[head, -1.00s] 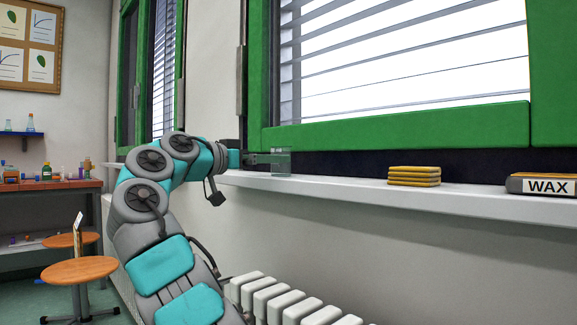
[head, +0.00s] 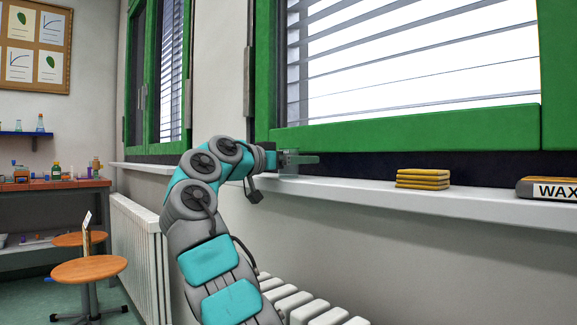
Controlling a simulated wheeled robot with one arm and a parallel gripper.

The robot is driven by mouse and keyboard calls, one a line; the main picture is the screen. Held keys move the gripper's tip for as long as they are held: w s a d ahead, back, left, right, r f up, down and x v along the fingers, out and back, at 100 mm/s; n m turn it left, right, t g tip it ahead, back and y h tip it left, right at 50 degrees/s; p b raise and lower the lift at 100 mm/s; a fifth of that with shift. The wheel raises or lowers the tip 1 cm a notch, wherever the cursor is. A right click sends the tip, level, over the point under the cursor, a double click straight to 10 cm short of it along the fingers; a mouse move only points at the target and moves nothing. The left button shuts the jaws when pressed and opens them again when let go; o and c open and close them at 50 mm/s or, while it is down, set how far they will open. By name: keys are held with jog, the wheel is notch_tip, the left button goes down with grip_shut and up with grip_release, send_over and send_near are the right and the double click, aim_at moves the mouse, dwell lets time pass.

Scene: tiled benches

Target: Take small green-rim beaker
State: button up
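The small beaker (head: 289,170) is a clear, faintly greenish glass on the white windowsill, below the green window frame. It is small in view and largely covered by my gripper, so its rim is hard to make out. My gripper (head: 303,159) is level at the end of my arm, with its fingers reaching across the beaker's upper part and past its right side. The beaker's base appears to be at the sill. I cannot tell whether the fingers are closed on the glass or only around it.
The sill between beaker and cloths is clear. A white radiator (head: 137,240) stands below. Stools (head: 88,268) and a bench with bottles are at left.

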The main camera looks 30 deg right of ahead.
jog(key=c, duration=1.3)
jog(key=shift+o, duration=0.2)
jog(key=shift+r, duration=0.15)
jog(key=shift+a+r+p, duration=0.1)
jog(key=shift+r+p, duration=1.2)
jog(key=shift+r, duration=0.35)
jog(key=shift+s, duration=0.2)
jog(key=s+a+b, duration=0.2)
jog(key=s, duration=0.2)
jog(key=s+a+r+b, duration=0.1)
jog(key=s+a+b, duration=0.1)
jog(key=s, duration=0.3)
jog(key=s+a+b, duration=0.2)
jog(key=s+b, duration=0.2)
jog(key=s, duration=0.1)
jog(key=shift+s+r, duration=0.1)
jog(key=shift+r, duration=0.1)
